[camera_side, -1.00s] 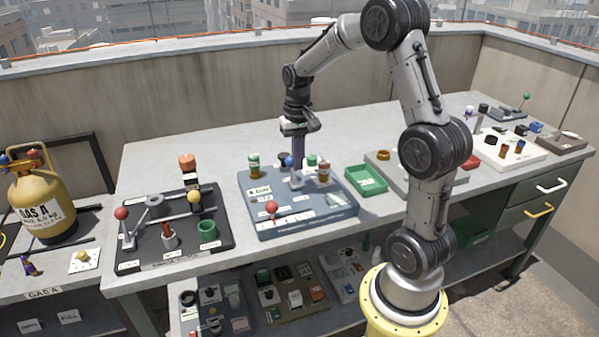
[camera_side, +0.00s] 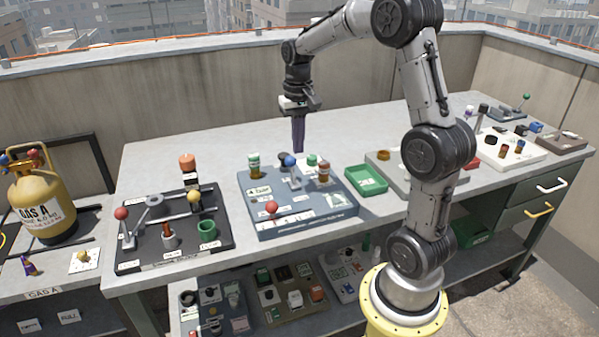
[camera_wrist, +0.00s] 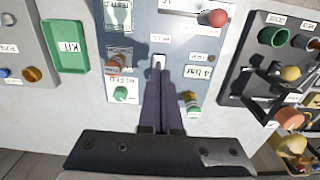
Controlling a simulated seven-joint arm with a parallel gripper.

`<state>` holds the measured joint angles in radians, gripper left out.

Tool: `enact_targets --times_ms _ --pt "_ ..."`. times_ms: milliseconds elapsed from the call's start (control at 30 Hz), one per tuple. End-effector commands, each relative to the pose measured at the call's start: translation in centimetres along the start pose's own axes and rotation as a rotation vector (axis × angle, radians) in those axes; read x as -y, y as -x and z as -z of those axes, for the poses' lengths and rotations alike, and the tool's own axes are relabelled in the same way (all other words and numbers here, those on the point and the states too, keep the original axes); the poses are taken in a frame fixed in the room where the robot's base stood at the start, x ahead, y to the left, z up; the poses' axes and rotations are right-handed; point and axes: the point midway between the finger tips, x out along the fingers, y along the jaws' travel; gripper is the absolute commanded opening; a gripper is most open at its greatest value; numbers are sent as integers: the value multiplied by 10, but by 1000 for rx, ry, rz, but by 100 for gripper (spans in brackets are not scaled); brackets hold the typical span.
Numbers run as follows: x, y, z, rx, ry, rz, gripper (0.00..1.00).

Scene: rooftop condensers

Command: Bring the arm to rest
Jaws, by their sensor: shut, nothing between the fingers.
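A black board (camera_side: 130,265) with red and yellow ball levers and a green cup (camera_side: 207,229) lies left. A green tray (camera_side: 366,180) lies right of the panel, before a grey board. The back of the workbench (camera_side: 215,145) is largely clear.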

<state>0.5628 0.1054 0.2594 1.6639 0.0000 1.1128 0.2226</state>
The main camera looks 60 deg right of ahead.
Motion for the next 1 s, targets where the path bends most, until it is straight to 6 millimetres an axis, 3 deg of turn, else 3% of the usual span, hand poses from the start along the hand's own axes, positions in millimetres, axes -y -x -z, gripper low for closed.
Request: enact_targets --times_ms 133,267,433,600,800,900,1000 --pt "8 3 -2 -9 20 2 0" --pt "33 36 -18 -87 95 24 0" --pt "61 81 -84 -207 251 73 0" --pt "66 100 -157 -318 428 130 0" --pt "50 89 -230 -429 627 194 0" --pt "39 73 -251 -460 698 209 0" --pt "32 58 -260 -466 733 205 0"
